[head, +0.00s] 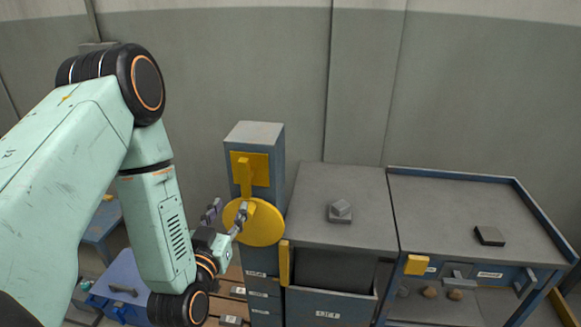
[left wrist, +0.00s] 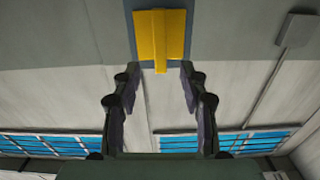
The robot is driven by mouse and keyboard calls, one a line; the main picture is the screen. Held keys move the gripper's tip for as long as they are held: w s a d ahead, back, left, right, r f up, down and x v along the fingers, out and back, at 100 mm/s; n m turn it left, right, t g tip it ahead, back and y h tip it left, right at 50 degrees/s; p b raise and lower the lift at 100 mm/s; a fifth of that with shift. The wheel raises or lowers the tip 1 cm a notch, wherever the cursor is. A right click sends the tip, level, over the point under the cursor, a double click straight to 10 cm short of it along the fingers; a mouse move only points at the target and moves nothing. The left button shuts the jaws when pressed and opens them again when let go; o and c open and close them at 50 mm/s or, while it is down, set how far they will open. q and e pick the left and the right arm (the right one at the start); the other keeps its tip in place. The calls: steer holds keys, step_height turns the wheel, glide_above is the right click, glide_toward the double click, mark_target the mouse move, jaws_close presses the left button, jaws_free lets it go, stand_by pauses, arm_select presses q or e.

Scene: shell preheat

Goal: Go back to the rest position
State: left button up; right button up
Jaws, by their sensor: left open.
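My left gripper (head: 226,218) is in the head view, in front of a blue-grey post (head: 272,158) with a yellow plate and lever (head: 249,170) and a round yellow disc (head: 262,225). In the left wrist view its two fingers (left wrist: 160,85) are spread apart with nothing between them. The yellow plate (left wrist: 175,35) shows at the top of that view, beyond the fingertips. In the head view the gripper overlaps the disc's left side; I cannot tell whether they touch. My right gripper is not in view.
A grey cabinet (head: 310,210) with a small grey block (head: 340,211) stands right of the post. A rimmed workbench (head: 440,210) with a dark block (head: 489,235) stands farther right. A blue box (head: 125,275) stands lower left. The wall behind is bare.

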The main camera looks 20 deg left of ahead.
arm_select(q)
steer(key=s+d+f+g+h, duration=0.1)
steer(key=s+d+f+g, duration=0.15)
steer(key=f, duration=0.25)
steer(key=s+d+f+g+h+b, duration=0.1)
steer(key=s+f+g, duration=0.2)
steer(key=f, duration=0.3)
steer(key=s+d+f+g+h, duration=0.1)
steer(key=s+d+f+g, duration=0.15)
steer(key=f, duration=0.25)
steer(key=s+d+f+m+g+b, duration=0.1)
steer(key=s+f+g, duration=0.3)
steer(key=s, duration=0.6)
steer(key=s+d+f+m+g+h+b, duration=0.1)
steer(key=s+d+f+g+b, duration=0.2)
steer(key=s+f+g, duration=0.2)
steer(key=s+f, duration=0.3)
steer(key=s, duration=0.2)
steer(key=shift+s+d+f+g+b, duration=0.15)
steer(key=shift+s+d+g+b, duration=0.15)
steer(key=shift+s+d, duration=0.1)
steer(key=shift+a, duration=0.1)
steer(key=shift+o, duration=0.2)
